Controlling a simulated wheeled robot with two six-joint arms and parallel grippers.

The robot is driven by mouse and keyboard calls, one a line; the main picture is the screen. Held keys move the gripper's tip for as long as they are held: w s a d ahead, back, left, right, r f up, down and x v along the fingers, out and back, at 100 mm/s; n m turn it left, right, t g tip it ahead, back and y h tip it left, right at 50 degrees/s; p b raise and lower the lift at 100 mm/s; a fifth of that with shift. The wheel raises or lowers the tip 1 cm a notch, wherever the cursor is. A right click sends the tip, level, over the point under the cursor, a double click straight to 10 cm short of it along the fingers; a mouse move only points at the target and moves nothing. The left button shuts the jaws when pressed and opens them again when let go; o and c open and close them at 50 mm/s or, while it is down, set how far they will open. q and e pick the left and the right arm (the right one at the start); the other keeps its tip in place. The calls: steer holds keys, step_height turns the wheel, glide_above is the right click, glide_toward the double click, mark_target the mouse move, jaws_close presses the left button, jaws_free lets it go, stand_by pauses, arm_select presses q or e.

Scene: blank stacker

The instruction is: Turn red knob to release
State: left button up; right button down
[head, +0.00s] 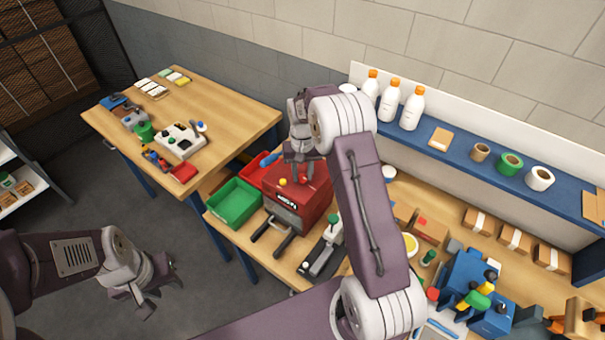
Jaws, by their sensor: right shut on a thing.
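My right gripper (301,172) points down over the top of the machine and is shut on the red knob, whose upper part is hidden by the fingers. My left gripper (150,290) hangs over the floor at lower left, away from the bench.
A green bin (235,203) and a red bin stand left of the machine. A grey and black tool (322,255) lies to its right. A blue shelf (460,155) with white bottles and tape rolls runs behind my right arm. Another wooden table (215,115) stands at back left.

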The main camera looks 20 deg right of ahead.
mark_target(303, 177)
steer(key=shift+s+f, duration=0.1)
steer(key=c, duration=1.3)
jaws_free()
steer(key=shift+o, duration=1.2)
step_height(303, 177, up, 9)
steer(key=b, duration=0.1)
steer(key=shift+b, duration=0.35)
